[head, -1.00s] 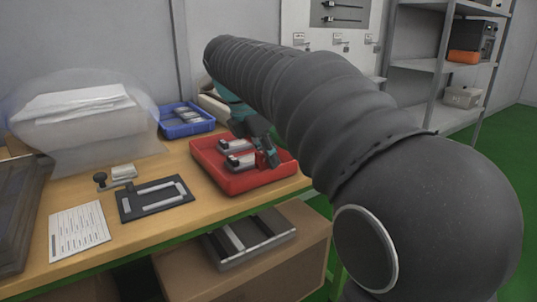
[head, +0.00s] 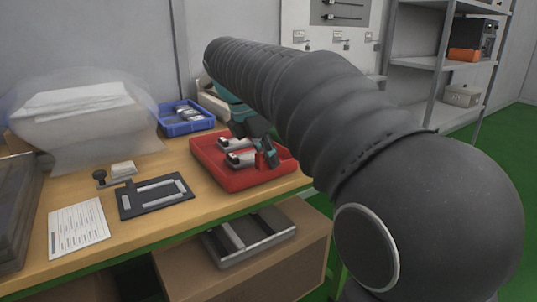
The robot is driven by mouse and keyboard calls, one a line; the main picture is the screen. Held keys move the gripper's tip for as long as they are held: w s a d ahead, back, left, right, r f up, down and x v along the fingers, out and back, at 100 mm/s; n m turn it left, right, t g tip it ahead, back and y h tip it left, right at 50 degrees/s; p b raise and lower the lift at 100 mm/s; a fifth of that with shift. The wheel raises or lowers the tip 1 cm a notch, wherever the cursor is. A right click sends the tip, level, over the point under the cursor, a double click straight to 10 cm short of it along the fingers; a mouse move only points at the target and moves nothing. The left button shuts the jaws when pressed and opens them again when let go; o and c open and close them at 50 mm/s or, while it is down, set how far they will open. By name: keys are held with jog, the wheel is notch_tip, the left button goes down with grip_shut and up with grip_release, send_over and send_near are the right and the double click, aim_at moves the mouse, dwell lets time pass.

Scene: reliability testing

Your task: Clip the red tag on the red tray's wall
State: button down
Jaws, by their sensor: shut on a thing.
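The red tray (head: 243,181) sits on the wooden table near its right end, with metal parts (head: 238,152) lying in it. My gripper (head: 271,161), teal and dark, points down at the right part of the tray, inside or just above its walls. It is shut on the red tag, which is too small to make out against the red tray. Whether the tag touches the tray's wall cannot be told. My arm hides part of the gripper and the space to the right of the tray.
A blue tray (head: 186,127) with parts stands behind the red tray. A dark fixture plate (head: 140,206), a paper sheet (head: 77,229) and a clear bag (head: 85,135) lie to the left. A cardboard box (head: 250,274) with a metal fixture (head: 268,240) stands below the table edge.

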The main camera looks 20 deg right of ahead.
jog(key=shift+f, duration=0.45)
dwell(0.5)
jog(key=c, duration=0.9)
grip_release()
jog(key=shift+c, duration=0.2)
jog(key=shift+r+p, duration=1.35)
jog(key=shift+r, duration=2.15)
jog(key=s+f+m+t+y, duration=0.4)
jog(key=s+f+m, duration=1.5)
jog(key=s+m, duration=0.2)
jog(key=shift+s+m, duration=0.3)
jog(key=shift+s, duration=0.75)
